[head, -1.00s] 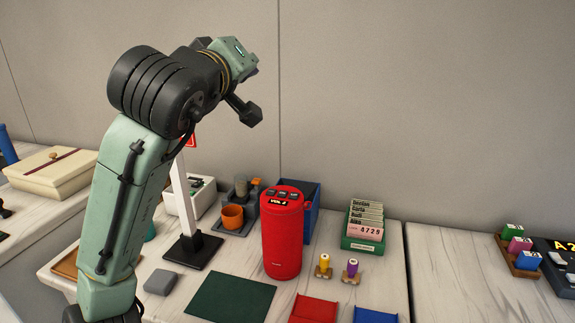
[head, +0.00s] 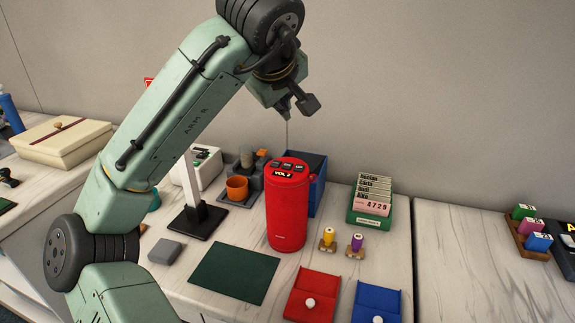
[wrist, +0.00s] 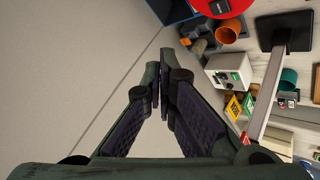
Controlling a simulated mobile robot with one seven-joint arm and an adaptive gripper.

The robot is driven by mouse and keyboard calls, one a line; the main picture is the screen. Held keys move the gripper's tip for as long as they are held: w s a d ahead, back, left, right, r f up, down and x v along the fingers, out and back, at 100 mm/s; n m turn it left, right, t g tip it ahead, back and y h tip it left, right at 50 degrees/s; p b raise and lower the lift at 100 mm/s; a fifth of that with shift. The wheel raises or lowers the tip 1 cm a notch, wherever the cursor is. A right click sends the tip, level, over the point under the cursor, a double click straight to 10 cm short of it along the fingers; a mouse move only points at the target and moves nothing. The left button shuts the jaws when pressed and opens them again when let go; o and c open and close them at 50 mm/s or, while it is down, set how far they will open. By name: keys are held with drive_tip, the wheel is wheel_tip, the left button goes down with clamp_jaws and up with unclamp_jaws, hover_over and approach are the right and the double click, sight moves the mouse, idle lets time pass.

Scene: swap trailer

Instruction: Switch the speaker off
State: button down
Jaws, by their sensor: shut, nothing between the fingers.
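The speaker (head: 286,215) is a red upright cylinder on the marble-topped table, with small dark buttons and a "VOL" display on its top. Its red edge also shows at the top of the wrist view (wrist: 215,6). My gripper (head: 297,108) is in the air above the speaker, clearly apart from it. In the wrist view its fingers (wrist: 163,85) meet at the tips, with nothing between them.
A blue bin (head: 317,185) stands behind the speaker and a green card box (head: 370,200) to its right. Yellow and purple stamps (head: 328,238) stand nearby. An orange cup (head: 237,188) and a post on a black base (head: 197,220) are left. A green mat (head: 235,273) lies in front.

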sight(283, 165)
drive_tip(key=shift+f+b, duration=3.15)
drive_tip(key=shift+f, duration=1.15)
drive_tip(key=shift+f+b, duration=0.3)
drive_tip(key=shift+f, duration=0.15)
drive_tip(key=shift+f, duration=0.35)
drive_tip(key=shift+r, duration=0.15)
drive_tip(key=shift+r+p, duration=0.45)
drive_tip(key=shift+r, duration=0.2)
drive_tip(key=shift+r, duration=0.1)
drive_tip(key=shift+r+p, duration=2)
drive_tip(key=shift+r, duration=0.4)
